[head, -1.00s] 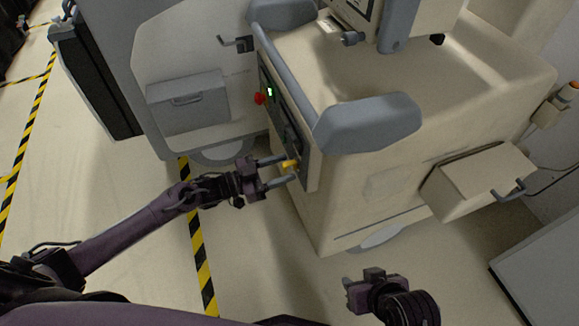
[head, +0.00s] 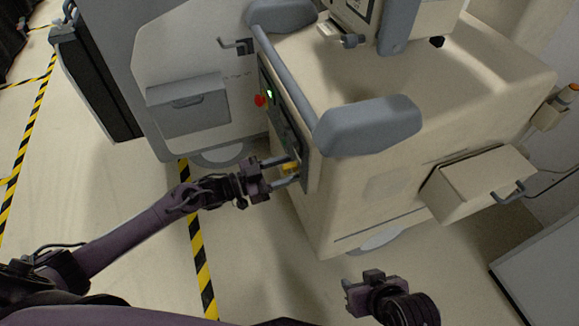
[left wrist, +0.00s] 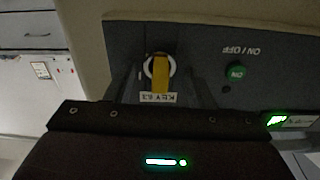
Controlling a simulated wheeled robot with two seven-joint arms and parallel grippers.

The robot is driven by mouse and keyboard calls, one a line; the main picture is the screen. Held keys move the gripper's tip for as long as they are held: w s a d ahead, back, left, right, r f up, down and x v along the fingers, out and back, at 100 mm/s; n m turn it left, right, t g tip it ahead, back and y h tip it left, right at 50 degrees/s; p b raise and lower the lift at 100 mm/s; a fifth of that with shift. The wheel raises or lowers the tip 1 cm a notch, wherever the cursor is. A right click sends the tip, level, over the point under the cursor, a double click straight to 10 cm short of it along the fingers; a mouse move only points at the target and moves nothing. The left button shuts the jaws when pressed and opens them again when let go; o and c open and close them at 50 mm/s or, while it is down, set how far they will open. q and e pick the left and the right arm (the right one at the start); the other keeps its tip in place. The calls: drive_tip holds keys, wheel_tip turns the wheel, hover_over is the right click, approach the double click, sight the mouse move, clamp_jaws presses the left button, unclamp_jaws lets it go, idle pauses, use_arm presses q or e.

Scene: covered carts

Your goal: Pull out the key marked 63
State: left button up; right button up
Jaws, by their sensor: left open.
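The yellow key (head: 291,167) sits in a round lock on the dark control panel of the beige cart. In the left wrist view the key (left wrist: 161,72) stands out from a pale ring, with a label (left wrist: 158,98) below it that reads KEY 63 upside down. My left gripper (head: 281,171) is open, with its fingers on either side of the key; I cannot tell whether they touch it. Its dark body fills the bottom of the wrist view. My right gripper (head: 348,297) hangs low in front of the cart, away from the panel; its finger gap is unclear.
A green ON/OFF button (left wrist: 236,72) is on the same panel, beside the key. A red knob (head: 260,100) sits further up the panel. A grey handle (head: 368,124) juts out above it. A drawer (head: 480,183) sticks out at the cart's right.

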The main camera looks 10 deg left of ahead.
idle(0.6)
use_arm(q)
clamp_jaws()
drive_tip(key=shift+s+a, duration=0.1)
drive_tip(key=shift+a, duration=0.05)
drive_tip(key=shift+p+v, duration=1)
drive_tip(key=shift+v, duration=1.85)
